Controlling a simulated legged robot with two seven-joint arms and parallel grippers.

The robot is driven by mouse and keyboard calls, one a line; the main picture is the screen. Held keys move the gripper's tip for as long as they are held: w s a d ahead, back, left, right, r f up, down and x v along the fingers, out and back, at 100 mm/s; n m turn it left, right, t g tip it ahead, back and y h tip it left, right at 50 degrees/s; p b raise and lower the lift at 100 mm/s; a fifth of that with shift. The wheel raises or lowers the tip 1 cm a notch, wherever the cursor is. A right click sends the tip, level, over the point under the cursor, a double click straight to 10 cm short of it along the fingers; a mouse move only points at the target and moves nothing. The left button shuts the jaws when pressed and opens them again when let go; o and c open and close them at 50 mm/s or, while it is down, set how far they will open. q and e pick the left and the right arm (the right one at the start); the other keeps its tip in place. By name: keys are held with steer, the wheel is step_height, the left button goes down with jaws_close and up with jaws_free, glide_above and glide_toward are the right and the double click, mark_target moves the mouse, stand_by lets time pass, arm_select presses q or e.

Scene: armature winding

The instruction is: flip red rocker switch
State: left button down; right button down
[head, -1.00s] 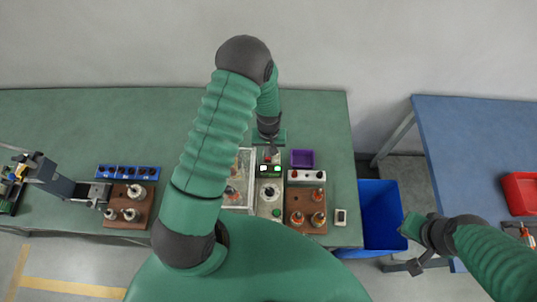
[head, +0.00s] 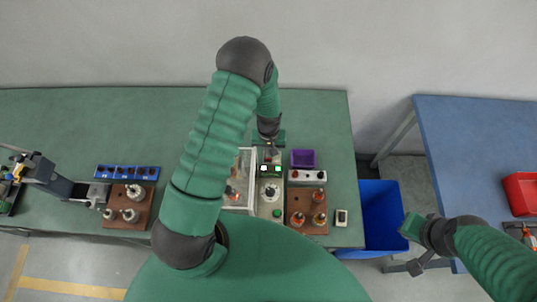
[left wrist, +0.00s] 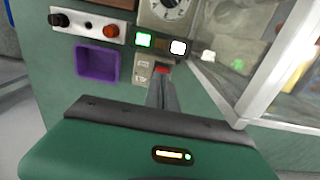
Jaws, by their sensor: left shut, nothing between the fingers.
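The red rocker switch (left wrist: 162,70) shows as a small red patch in the left wrist view, beside a pale label plate on the machine's control panel. The fingers of my left gripper (left wrist: 162,84) are shut and empty, with their tips right at the switch and covering part of it. I cannot tell whether they touch it. In the head view my left gripper (head: 270,149) is over the far end of the panel, and the switch is too small to make out. My right gripper (head: 415,240) hangs at the right, by the blue bin; its jaws are unclear.
A green light (left wrist: 144,40) and a white light (left wrist: 178,47) glow beside the switch, near a dial (left wrist: 172,8). A clear guard (left wrist: 278,70) stands close on one side. A purple bin (left wrist: 98,63) and a white button box (left wrist: 92,25) are on the other side.

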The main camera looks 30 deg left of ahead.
arm_select(q)
steer(key=shift+a+f, duration=0.1)
steer(key=shift+f, duration=0.25)
steer(key=shift+f+b, duration=0.35)
steer(key=shift+b, duration=0.15)
steer(key=shift+r, duration=0.1)
step_height(320, 180, up, 7)
steer(key=p, duration=0.5)
steer(key=shift+s, duration=0.1)
stand_by(0.4)
